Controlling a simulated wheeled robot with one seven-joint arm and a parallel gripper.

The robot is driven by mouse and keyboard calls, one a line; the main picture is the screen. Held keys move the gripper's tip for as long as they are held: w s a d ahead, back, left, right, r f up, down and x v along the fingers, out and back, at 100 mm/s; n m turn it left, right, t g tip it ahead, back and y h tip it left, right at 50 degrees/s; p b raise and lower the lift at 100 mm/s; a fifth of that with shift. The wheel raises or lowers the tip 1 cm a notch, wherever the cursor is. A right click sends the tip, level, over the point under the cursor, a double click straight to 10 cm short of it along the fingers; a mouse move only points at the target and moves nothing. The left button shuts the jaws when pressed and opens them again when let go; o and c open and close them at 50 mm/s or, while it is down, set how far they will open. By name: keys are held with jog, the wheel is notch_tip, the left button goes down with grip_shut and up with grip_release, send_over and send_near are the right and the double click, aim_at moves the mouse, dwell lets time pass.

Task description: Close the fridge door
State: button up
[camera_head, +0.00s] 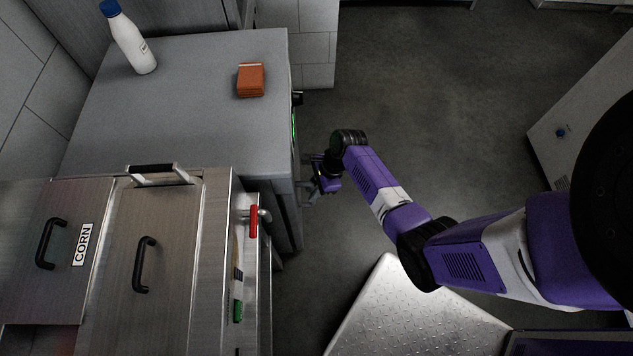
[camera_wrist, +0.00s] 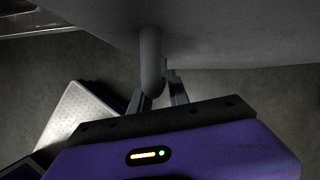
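The fridge looks to be the low grey cabinet (camera_head: 190,110) at left in the head view. A green light shows on its front edge. My gripper (camera_head: 318,190) is at the front of this cabinet, low beside the front face. In the wrist view a grey rounded handle (camera_wrist: 151,62) hangs from a large grey panel (camera_wrist: 240,35). My gripper's fingers (camera_wrist: 160,92) are apart, with the lower end of the handle close to or between them. Whether they press on it cannot be told. How far the door stands open is not clear.
A white bottle (camera_head: 130,40) and an orange block (camera_head: 251,79) stand on the cabinet top. A steel counter with lidded bins (camera_head: 170,250) adjoins it in front. A light metal plate (camera_head: 410,315) lies below my arm. Open floor (camera_head: 430,80) spreads to the right.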

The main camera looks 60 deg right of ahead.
jog(key=shift+o, duration=1.1)
jog(key=p+v, duration=0.1)
jog(key=v, duration=0.7)
jog(key=shift+s+f, duration=0.1)
jog(key=shift+f, duration=0.05)
